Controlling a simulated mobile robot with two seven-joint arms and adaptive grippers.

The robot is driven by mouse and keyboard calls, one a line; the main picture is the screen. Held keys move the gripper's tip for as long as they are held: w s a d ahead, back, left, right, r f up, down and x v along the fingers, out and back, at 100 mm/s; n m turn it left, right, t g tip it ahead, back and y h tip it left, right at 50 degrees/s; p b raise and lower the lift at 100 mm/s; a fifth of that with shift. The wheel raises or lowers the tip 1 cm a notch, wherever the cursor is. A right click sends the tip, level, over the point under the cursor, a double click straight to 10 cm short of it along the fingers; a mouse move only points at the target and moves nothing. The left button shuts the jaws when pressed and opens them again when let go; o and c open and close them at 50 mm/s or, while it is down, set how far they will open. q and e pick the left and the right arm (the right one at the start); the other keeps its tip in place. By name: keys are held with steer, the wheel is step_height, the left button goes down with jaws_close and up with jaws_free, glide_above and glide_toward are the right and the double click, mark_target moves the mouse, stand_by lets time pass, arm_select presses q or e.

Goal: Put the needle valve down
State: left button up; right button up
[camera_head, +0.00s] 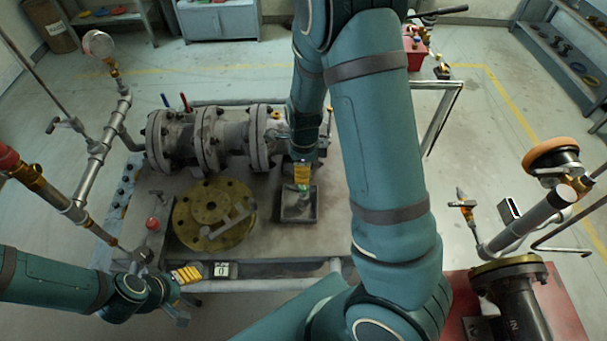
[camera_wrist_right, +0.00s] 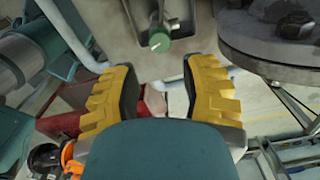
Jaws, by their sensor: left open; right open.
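The needle valve, with a green knob (camera_wrist_right: 159,42) and a small metal body, is just beyond my right fingertips in the right wrist view. Its green part (camera_head: 303,187) also shows in the head view, over the small grey tray (camera_head: 299,216). Whether it rests on the tray floor is hard to tell. My right gripper (camera_head: 302,173) points down above the tray. Its yellow fingers (camera_wrist_right: 162,66) are apart, with nothing gripped between them. My left gripper (camera_head: 188,273) is open and empty at the bench's front left.
A large flanged gate valve (camera_head: 212,138) lies across the back of the bench. A brass-coloured round flange (camera_head: 213,208) lies left of the tray. Pipework with a gauge (camera_head: 99,44) stands at the left. A dark flanged pipe (camera_head: 512,290) stands on a red surface at the right.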

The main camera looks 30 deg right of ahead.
steer(key=s+a+f+n+t+y, duration=0.1)
steer(key=s+a+f+n, duration=0.3)
steer(key=a+n, duration=0.5)
steer(key=s+a+f+n+t+y, duration=0.1)
steer(key=s+a+f+n+y, duration=0.2)
steer(key=a+n, duration=0.6)
steer(key=shift+s+f+n, duration=0.4)
steer(key=shift+f+n, duration=0.45)
steer(key=shift+n, duration=2.15)
arm_select(q)
steer(key=shift+s, duration=0.1)
arm_select(e)
steer(key=shift+s+a, duration=0.1)
